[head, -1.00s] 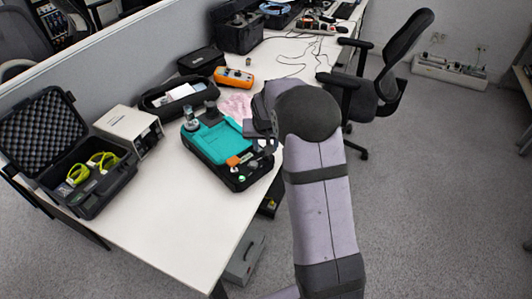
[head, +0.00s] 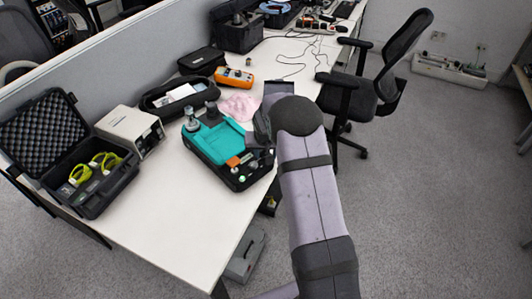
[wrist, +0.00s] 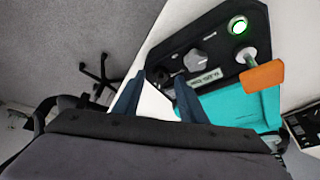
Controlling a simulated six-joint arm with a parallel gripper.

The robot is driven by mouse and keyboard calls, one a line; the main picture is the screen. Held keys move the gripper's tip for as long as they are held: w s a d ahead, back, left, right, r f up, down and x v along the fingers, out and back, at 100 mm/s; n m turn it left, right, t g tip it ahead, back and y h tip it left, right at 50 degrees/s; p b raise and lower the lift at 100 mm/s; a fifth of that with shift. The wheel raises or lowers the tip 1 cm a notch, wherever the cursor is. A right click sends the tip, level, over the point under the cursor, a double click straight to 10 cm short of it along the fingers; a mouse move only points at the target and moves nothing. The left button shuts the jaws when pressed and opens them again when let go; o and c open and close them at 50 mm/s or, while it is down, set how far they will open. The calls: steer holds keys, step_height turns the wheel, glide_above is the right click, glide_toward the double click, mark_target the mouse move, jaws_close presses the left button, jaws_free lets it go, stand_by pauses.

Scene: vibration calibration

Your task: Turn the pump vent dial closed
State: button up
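The pump unit (head: 243,180) is a black case with a teal top, near the table's front edge in the head view. Its black panel (wrist: 218,45) fills the upper right of the wrist view. A grey knob (wrist: 197,62), seemingly the vent dial, sits on it beside a white label too small to read. A dark round fitting (wrist: 160,76) is at the panel's left end. My gripper (wrist: 159,98) is open and empty, with two blue-grey fingers apart. The right finger overlaps the panel's lower edge, below the grey knob; I cannot tell if it touches.
On the panel, a green-lit button (wrist: 238,26) and an orange lever (wrist: 262,76) stand near the knob. A pink cloth (head: 238,106), an orange meter (head: 233,77) and a white box (head: 130,131) surround the unit. The front of the white table (head: 170,225) is clear.

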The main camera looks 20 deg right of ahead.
jaws_close()
